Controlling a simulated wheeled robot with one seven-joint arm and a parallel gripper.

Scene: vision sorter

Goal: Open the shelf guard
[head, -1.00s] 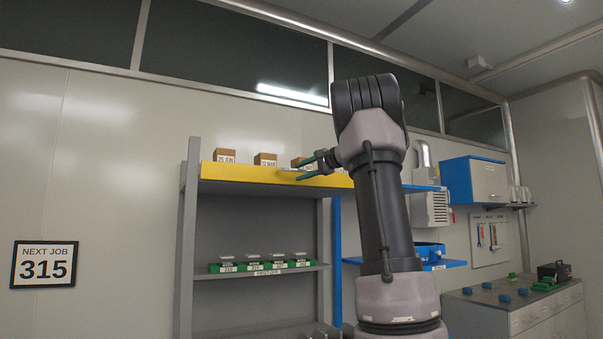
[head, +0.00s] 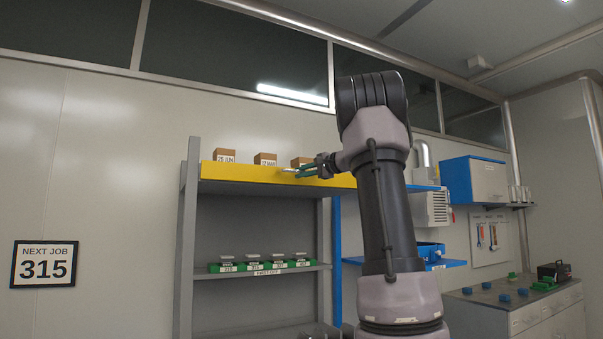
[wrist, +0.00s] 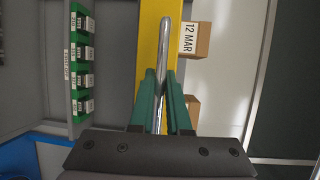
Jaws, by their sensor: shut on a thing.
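The shelf guard is a yellow panel (head: 245,174) across the front of the top shelf, standing upright in front of several boxes. It also shows in the wrist view (wrist: 147,45). A metal bar handle (wrist: 168,60) runs along it. My gripper (head: 305,172) is at the guard's right part in the head view. In the wrist view its green fingers (wrist: 160,90) lie on both sides of the bar, shut on it. The far end of the bar sticks out beyond the fingertips.
Small brown boxes with date labels, such as 12 MAR (wrist: 197,42), stand behind the guard. A green rack (head: 262,267) with several labelled items sits on the shelf below. A blue-framed shelf (head: 405,262) stands at right. A sign (head: 44,264) reads NEXT JOB 315.

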